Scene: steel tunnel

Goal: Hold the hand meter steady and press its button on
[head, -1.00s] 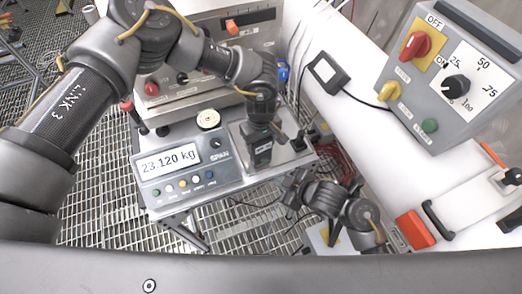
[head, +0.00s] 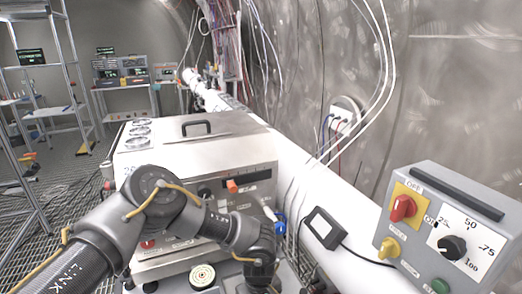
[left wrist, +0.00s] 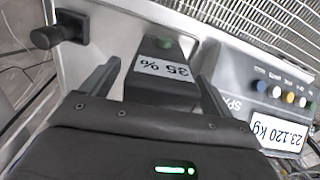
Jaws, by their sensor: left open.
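My right gripper is in neither current view.
A scale panel (left wrist: 232,85) reading 23.120 kg lies beside the meter. A black knob (left wrist: 62,30) stands on the other side. A steel cabinet (head: 200,150) is behind my left arm. A grey control box (head: 425,255) stands at the right.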

